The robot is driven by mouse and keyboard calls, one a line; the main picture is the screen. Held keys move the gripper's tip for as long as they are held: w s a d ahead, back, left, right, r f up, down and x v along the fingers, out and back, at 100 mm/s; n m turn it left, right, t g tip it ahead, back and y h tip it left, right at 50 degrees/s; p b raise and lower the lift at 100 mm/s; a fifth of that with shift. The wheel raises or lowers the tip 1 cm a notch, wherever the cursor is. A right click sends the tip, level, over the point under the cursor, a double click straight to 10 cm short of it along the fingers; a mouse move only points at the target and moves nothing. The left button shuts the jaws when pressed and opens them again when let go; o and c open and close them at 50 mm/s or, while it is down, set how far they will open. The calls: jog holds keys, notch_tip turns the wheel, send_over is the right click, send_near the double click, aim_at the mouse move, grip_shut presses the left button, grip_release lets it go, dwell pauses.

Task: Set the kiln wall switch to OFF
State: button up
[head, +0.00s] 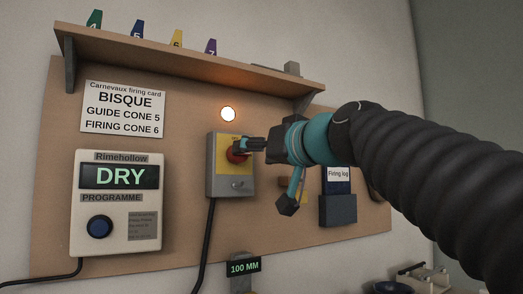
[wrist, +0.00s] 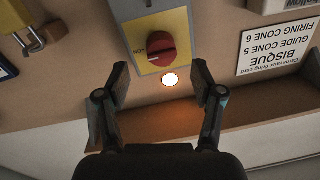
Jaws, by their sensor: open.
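The kiln wall switch is a grey box (head: 216,181) with a yellow plate and a red rotary knob (head: 236,155). An orange-white lamp (head: 228,114) glows above the box. My gripper (head: 250,150) is in front of the knob and partly covers it in the head view. In the wrist view its open fingers (wrist: 161,72) stand apart, on either side of the lamp and just short of the knob, holding nothing.
A shelf (head: 180,57) with numbered cones runs above. A controller reading DRY (head: 116,205) and a firing card (head: 123,108) are at left. A firing log holder (head: 338,208) is right of the switch. A black cable (head: 204,240) hangs from the box. A brass padlock (wrist: 34,34) shows in the wrist view.

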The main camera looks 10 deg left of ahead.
jog(key=p+x, duration=0.1)
jog(key=x, duration=0.4)
jog(key=shift+w+a, duration=0.2)
jog(key=shift+a, duration=0.1)
jog(key=c, duration=1.1)
